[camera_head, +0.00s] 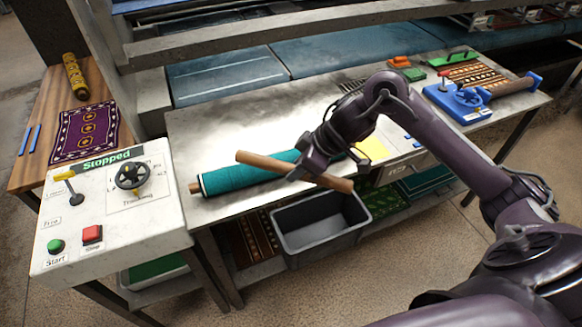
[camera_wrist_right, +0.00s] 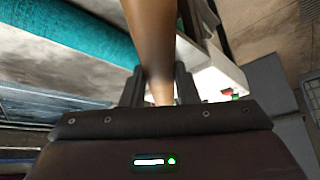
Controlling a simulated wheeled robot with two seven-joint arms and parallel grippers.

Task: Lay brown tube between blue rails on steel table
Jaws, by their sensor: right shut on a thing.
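The brown tube (camera_head: 265,162) is held in my right gripper (camera_head: 300,172), which is shut around it near its middle. The tube is tilted in the head view, its right end lower and over the grey bin's side. It appears raised above the front of the steel table (camera_head: 235,130). In the right wrist view the tube (camera_wrist_right: 150,40) runs between the two dark fingers (camera_wrist_right: 160,88). Small blue strips (camera_head: 408,137) show on the steel table right of my gripper, partly hidden by my arm; I cannot tell if they are the rails. My left gripper is out of view.
A teal roll (camera_head: 235,180) lies along the table's front left, behind the tube. A yellow sheet (camera_head: 372,148) lies beside my arm. A blue device (camera_head: 458,100) stands at right. A grey bin (camera_head: 320,235) is below the front edge. Two blue strips (camera_head: 30,140) lie on the wooden table.

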